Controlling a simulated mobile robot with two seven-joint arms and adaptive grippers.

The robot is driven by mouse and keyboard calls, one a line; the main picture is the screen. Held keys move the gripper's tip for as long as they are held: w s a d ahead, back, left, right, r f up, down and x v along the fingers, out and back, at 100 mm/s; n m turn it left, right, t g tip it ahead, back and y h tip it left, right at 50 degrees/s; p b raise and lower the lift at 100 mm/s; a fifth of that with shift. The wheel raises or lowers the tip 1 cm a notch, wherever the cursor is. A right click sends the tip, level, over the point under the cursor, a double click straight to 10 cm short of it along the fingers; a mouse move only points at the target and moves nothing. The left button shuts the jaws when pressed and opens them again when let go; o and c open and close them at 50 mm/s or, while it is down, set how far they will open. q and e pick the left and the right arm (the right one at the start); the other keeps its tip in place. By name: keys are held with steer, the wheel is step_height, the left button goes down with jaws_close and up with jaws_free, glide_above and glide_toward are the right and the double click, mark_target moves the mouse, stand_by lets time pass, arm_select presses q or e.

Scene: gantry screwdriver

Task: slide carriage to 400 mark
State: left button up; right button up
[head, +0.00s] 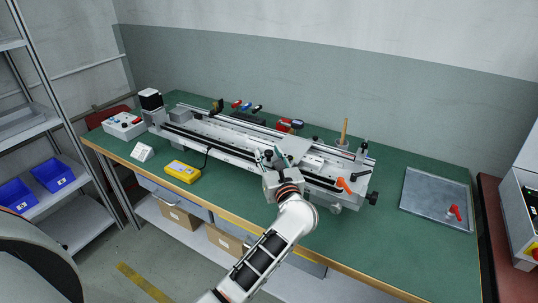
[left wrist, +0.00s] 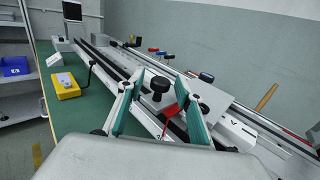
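The carriage (head: 292,148) is a light grey block with a slanted plate, sitting on the long rail bed (head: 215,133) right of its middle. In the left wrist view its grey plate (left wrist: 208,100) is just right of the fingers. My left gripper (head: 266,158) is at the carriage's front left side. In the left wrist view its two green-padded fingers (left wrist: 158,82) are apart. A black knob (left wrist: 160,86) and a red part (left wrist: 172,112) show between them; I cannot tell whether either finger touches them. No scale numbers, including 400, are readable. My right gripper is not in view.
A yellow device (head: 182,171) with a cable, a white card (head: 142,152) and a control box (head: 124,125) lie left on the green bench. Hand tools (head: 245,106) stand behind the rail. An orange lever (head: 343,185) is at the rail's right end. A grey tray (head: 435,192) lies right.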

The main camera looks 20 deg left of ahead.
arm_select(q)
step_height(320, 180, up, 10)
stand_by(0.5)
stand_by(0.3)
steer(key=s+d+f+m+t+h+p, duration=0.1)
steer(key=s+d+f+m+t+h, duration=0.35)
steer(key=m, duration=1.15)
steer(key=s+d+f+m+t+h, duration=0.2)
steer(key=s+d+f+m+h, duration=0.55)
steer(key=m, duration=0.85)
steer(key=s+a+f+m+g+h, duration=0.1)
steer(key=s+f+m+g, duration=0.4)
steer(key=s+f+m, duration=0.3)
steer(key=s+a+f+m+g+h, duration=0.1)
steer(key=s+f+m+g, duration=0.3)
steer(key=s+f+m, duration=0.4)
steer(key=s+f, duration=0.6)
steer(key=f, duration=0.4)
steer(key=shift+s+a+f+g, duration=0.15)
steer(key=shift+f+g, duration=0.2)
